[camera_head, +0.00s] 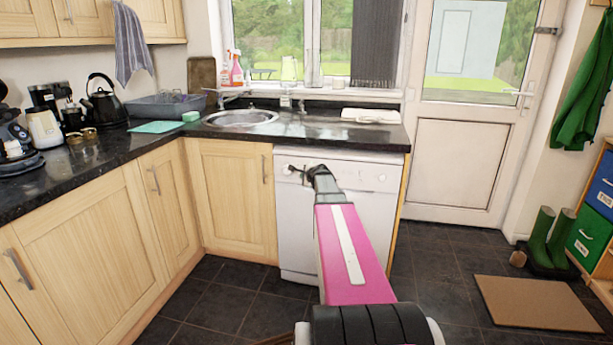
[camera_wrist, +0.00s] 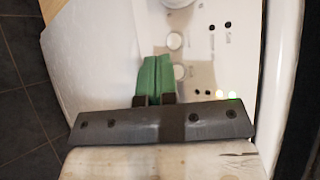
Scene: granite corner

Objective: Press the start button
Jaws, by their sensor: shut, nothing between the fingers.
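The white dishwasher (camera_head: 300,235) stands under the worktop, with its control panel along the top of its front. My gripper (camera_head: 306,172) is in front of the left part of that panel. In the wrist view my gripper (camera_wrist: 155,60) is shut and empty, with its green fingers together over the panel (camera_wrist: 198,50). A round white button (camera_wrist: 175,41) lies just beyond the fingertips, and another round button (camera_wrist: 180,72) is right beside the fingers. A larger round knob (camera_wrist: 177,3) is at the top edge. I cannot tell which is the start button, or whether the fingertips touch the panel.
The dark worktop (camera_head: 335,133) overhangs the dishwasher, with the sink (camera_head: 240,118) to the left. Wooden cupboards (camera_head: 232,195) adjoin on the left. Tiled floor (camera_head: 430,280) is clear to the right, before the mat (camera_head: 535,303).

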